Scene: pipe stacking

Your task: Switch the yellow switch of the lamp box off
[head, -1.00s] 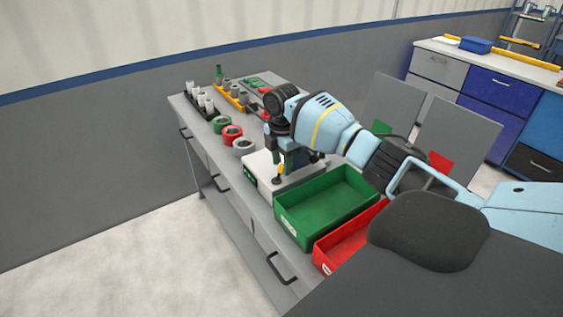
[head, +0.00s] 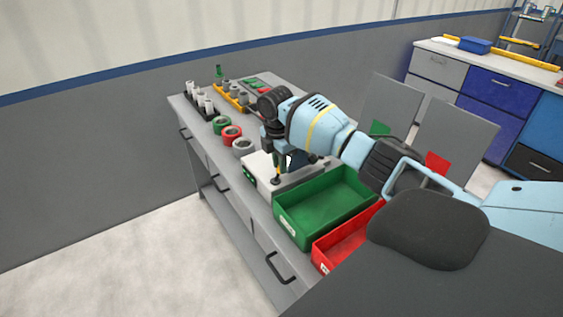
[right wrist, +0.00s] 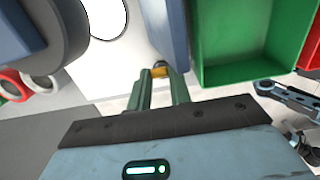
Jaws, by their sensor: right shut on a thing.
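The lamp box (head: 308,179) is a pale, low box on the workbench, with a small green display on its front. Its yellow switch (right wrist: 160,71) shows in the right wrist view between the tips of my green fingers. In the head view the switch is a tiny yellow spot, mostly covered. My right gripper (right wrist: 160,74) reaches down over the front of the box and is shut on the switch. A bright white round disc (right wrist: 105,17) shows on the box in the right wrist view. My left gripper is not in view.
A green bin (head: 325,205) stands directly right of the box, with a red bin (head: 345,240) beyond it. Red, green and pale rings (head: 231,135) lie left of the box. Racks of pipe pieces (head: 205,103) stand at the bench's far end.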

